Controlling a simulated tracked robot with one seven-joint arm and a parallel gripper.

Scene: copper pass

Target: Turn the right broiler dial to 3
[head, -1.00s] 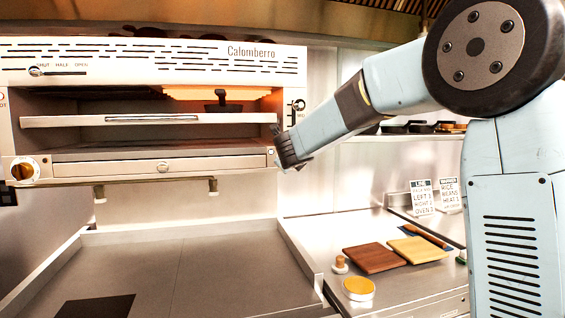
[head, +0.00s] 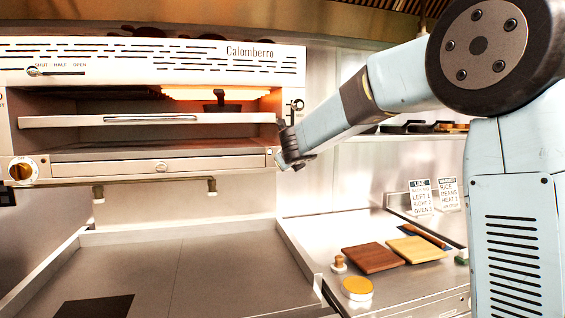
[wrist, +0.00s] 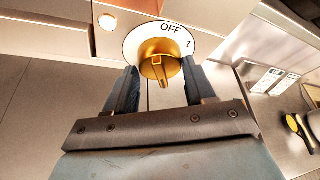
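The right broiler dial (wrist: 160,68) is a brass knob with a raised grip bar, on a round white plate marked OFF and 1. Which mark the bar points to is hard to tell. In the wrist view my gripper (wrist: 159,65) is open, one dark finger on each side of the knob; I cannot tell whether either touches it. In the head view my gripper (head: 284,143) is at the lower right front corner of the broiler (head: 225,165) and hides this dial.
A left brass dial (head: 23,170) and a shut-half-open lever (head: 35,71) are on the broiler's left. Below right, the counter holds a dark board (head: 373,259), a light board (head: 416,249), a yellow-topped tub (head: 357,287) and printed cards (head: 421,197). The counter below the broiler is mostly clear.

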